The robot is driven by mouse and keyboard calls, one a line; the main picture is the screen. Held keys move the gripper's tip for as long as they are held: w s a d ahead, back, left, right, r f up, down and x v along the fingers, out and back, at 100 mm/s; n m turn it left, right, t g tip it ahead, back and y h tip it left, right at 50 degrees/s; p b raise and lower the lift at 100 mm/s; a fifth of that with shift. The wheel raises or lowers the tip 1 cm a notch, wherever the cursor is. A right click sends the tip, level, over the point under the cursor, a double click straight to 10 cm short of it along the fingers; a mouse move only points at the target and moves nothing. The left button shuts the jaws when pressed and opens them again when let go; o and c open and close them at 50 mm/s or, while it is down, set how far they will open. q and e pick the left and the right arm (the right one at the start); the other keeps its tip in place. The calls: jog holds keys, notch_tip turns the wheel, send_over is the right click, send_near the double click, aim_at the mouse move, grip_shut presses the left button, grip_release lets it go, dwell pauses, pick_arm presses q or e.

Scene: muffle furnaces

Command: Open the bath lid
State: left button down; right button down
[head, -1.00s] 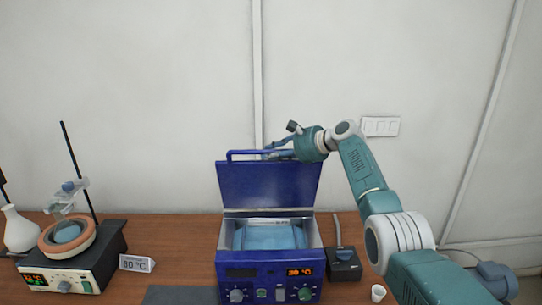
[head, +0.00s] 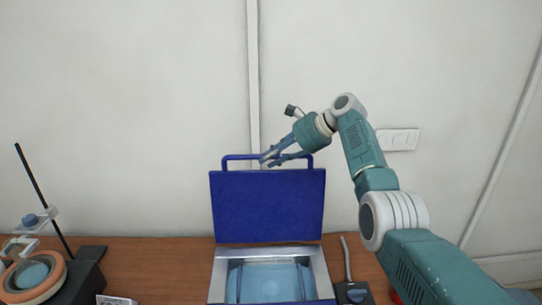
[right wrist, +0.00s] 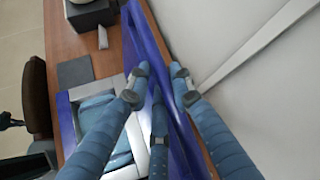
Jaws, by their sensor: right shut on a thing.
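The bath (head: 218,272) is a metal-rimmed box with light blue water inside, at the bottom middle of the head view. Its blue lid (head: 267,210) stands up at the back edge, about upright, and the bath is open. A blue bar handle (head: 236,158) runs along the lid's top edge. My right gripper (head: 267,160) is shut on this handle. My left gripper is not in view.
A heating device with an orange ring (head: 52,285) and a dark stand rod (head: 42,195) are at the left of the wooden table (head: 150,258). A small dark device (head: 352,293) sits right of the bath. The wall (head: 120,100) is behind.

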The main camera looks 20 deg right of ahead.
jog(key=shift+s+f, duration=0.2)
jog(key=c, duration=1.8)
grip_release()
jog(key=shift+r, duration=0.1)
jog(key=v, duration=1.2)
